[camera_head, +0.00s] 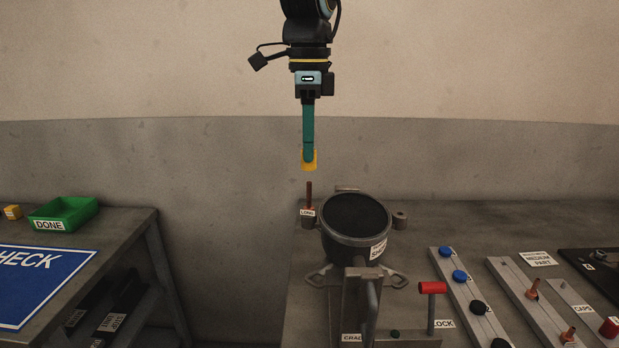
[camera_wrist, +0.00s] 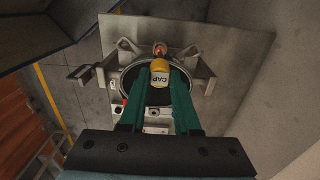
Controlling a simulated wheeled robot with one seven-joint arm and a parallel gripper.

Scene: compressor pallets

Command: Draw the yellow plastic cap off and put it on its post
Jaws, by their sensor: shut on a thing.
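The yellow plastic cap (camera_head: 309,160) is held between the fingertips of my gripper (camera_head: 308,152), in the air. In the wrist view the yellow cap (camera_wrist: 160,72), with a label reading CAP, sits between the two green fingers of my gripper (camera_wrist: 160,80). Below the cap in the head view a thin copper-coloured tube (camera_head: 309,195) stands upright at a label reading LONG, apart from the cap. The black compressor (camera_head: 356,215) stands right of that tube in a grey fixture. I cannot tell which post belongs to the cap.
A red-handled lever (camera_head: 432,288) stands at the fixture's front right. Grey rails with blue and black caps (camera_head: 459,276) and copper stubs (camera_head: 533,288) lie to the right. A green DONE tray (camera_head: 65,213) and a blue CHECK mat (camera_head: 40,285) are on the left table. A gap separates the tables.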

